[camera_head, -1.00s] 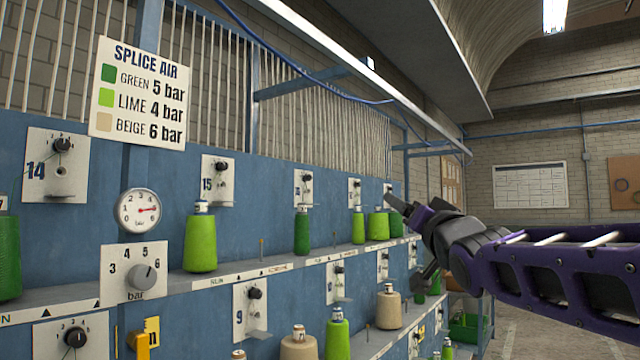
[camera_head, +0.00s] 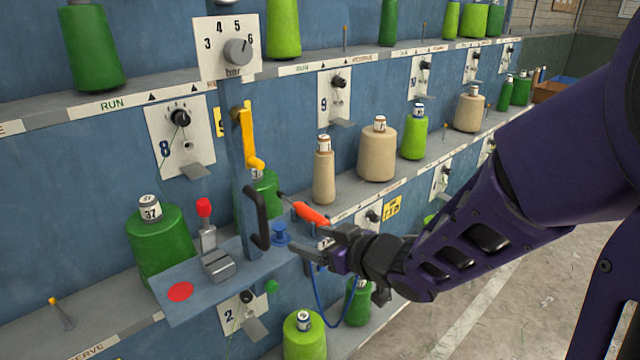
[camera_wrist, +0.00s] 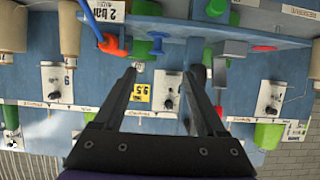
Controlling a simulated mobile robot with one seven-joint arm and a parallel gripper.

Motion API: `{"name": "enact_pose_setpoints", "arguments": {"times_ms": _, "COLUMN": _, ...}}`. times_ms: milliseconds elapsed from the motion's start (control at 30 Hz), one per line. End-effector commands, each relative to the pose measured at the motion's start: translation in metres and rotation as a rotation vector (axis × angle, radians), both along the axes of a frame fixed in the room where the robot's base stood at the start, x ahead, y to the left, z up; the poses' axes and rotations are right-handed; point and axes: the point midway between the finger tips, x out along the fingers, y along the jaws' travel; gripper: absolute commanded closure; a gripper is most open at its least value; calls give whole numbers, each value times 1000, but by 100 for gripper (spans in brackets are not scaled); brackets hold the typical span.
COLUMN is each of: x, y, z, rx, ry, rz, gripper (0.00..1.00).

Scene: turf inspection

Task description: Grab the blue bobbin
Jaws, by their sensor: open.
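The blue bobbin (camera_head: 280,233) is a small spool standing upright on a blue ledge (camera_head: 205,272) that sticks out from the machine. It also shows in the wrist view (camera_wrist: 157,42), beyond the fingertips and between their lines. My gripper (camera_head: 303,241) is open and empty in the head view, just right of the bobbin, with its fingers pointing left towards it. In the wrist view my gripper (camera_wrist: 163,70) has its two fingers wide apart with nothing between them. I cannot tell the exact gap to the bobbin.
An orange-handled tool (camera_head: 310,213) is just behind my gripper. A black handle (camera_head: 257,217) rises left of the bobbin. A red-knobbed lever (camera_head: 206,225) and a red disc (camera_head: 180,291) are farther left on the ledge. Green and beige cones stand on nearby shelves.

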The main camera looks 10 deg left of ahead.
Motion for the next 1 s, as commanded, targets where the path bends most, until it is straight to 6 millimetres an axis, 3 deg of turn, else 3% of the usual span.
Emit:
{"name": "enact_pose_setpoints", "arguments": {"times_ms": 300, "x": 39, "y": 47, "z": -28, "rx": 0, "ry": 2, "rz": 3, "gripper": 26}}
{"name": "enact_pose_setpoints", "arguments": {"times_ms": 1000, "x": 84, "y": 90, "z": -57, "rx": 0, "ry": 0, "rz": -1, "gripper": 26}}
